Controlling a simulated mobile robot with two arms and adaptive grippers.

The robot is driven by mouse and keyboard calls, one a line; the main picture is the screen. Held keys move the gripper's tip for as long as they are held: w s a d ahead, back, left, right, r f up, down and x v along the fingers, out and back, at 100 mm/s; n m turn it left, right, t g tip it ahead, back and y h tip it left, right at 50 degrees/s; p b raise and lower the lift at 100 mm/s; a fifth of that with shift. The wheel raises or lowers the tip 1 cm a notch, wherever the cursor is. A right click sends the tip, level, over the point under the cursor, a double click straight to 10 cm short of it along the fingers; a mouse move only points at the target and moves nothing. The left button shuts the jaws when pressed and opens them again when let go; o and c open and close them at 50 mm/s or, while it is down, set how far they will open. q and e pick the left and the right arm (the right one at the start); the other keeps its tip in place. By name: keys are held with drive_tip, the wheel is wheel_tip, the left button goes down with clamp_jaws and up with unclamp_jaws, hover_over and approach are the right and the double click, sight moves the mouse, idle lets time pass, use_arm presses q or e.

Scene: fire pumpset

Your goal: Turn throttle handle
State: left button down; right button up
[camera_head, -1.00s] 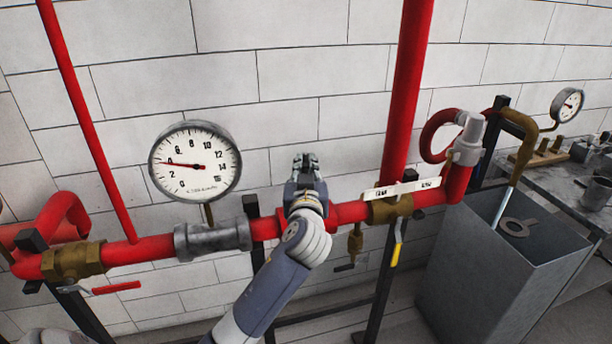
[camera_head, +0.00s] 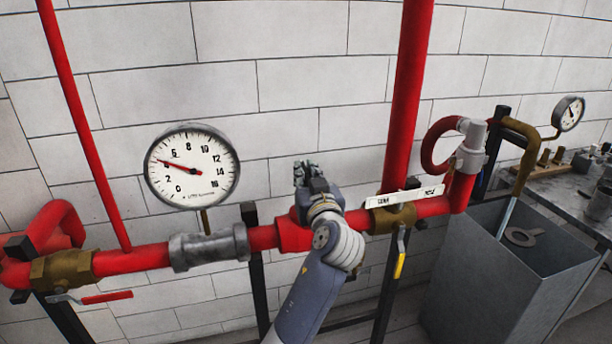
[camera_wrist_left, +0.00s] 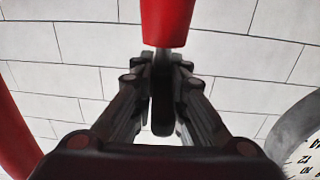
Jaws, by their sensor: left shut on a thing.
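My left gripper (camera_head: 303,166) is above the horizontal red pipe in the head view, with its forearm reaching up from below. In the left wrist view its fingers (camera_wrist_left: 162,75) are closed around a narrow dark piece (camera_wrist_left: 162,100), which appears to be the throttle handle. A short grey stem links this piece to a red part (camera_wrist_left: 167,20) at the top of that view. In the head view the gripper and wrist hide the handle. The red pipe fitting (camera_head: 292,234) shows just left of my wrist. My right gripper is not in view.
A large round gauge (camera_head: 192,168) stands left of the gripper. A vertical red pipe (camera_head: 408,100) rises at its right. A red lever (camera_head: 105,297) and a yellow lever (camera_head: 400,266) hang below the pipe. A grey metal bin (camera_head: 500,290) stands at right.

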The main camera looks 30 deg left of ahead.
use_arm(q)
drive_tip(key=c, duration=1.6)
unclamp_jaws()
drive_tip(key=shift+a, duration=0.1)
drive_tip(key=v, duration=0.7)
drive_tip(key=shift+s+d, duration=0.2)
drive_tip(key=shift+d, duration=0.05)
drive_tip(key=shift+f, duration=0.1)
